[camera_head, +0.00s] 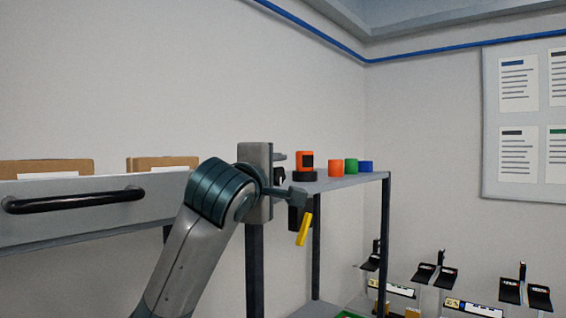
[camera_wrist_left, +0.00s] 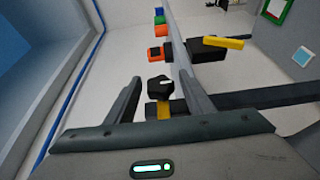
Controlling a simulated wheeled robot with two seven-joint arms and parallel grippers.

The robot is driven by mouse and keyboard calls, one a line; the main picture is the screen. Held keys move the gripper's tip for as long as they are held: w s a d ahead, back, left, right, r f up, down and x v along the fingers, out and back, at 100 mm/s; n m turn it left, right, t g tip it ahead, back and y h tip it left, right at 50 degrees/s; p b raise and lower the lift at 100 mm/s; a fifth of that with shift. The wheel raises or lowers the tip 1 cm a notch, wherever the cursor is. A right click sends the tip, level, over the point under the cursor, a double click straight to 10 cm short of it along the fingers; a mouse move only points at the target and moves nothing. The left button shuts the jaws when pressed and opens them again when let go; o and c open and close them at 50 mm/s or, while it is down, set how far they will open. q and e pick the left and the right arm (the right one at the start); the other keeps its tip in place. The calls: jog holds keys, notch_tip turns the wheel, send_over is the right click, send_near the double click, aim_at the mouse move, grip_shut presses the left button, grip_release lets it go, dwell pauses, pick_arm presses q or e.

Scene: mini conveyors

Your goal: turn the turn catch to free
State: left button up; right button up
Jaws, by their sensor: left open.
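A black lobed knob (camera_wrist_left: 160,86) with a white mark shows in the left wrist view, between the two fingers of my left gripper (camera_wrist_left: 158,80). A dark block with a yellow patch (camera_wrist_left: 164,110) lies just below it in that picture. A yellow lever (camera_head: 304,230) hangs tilted from a black block at the shelf's front; it also shows in the left wrist view (camera_wrist_left: 223,42). Which part is the turn catch I cannot tell for certain. In the head view my left gripper (camera_head: 285,173) is open, with the knob mostly hidden. Contact with the knob is not visible.
The grey shelf (camera_head: 345,183) holds an orange-and-black item (camera_head: 305,162), an orange cylinder (camera_head: 335,168), a green one (camera_head: 351,166) and a blue one (camera_head: 366,167). A grey drawer front (camera_head: 160,190) with a black handle is at left. Black stands (camera_head: 435,272) are at lower right.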

pick_arm(q)
jog(key=shift+p+x, duration=0.8)
jog(key=shift+x, duration=1.15)
jog(key=shift+a, duration=0.1)
grip_shut()
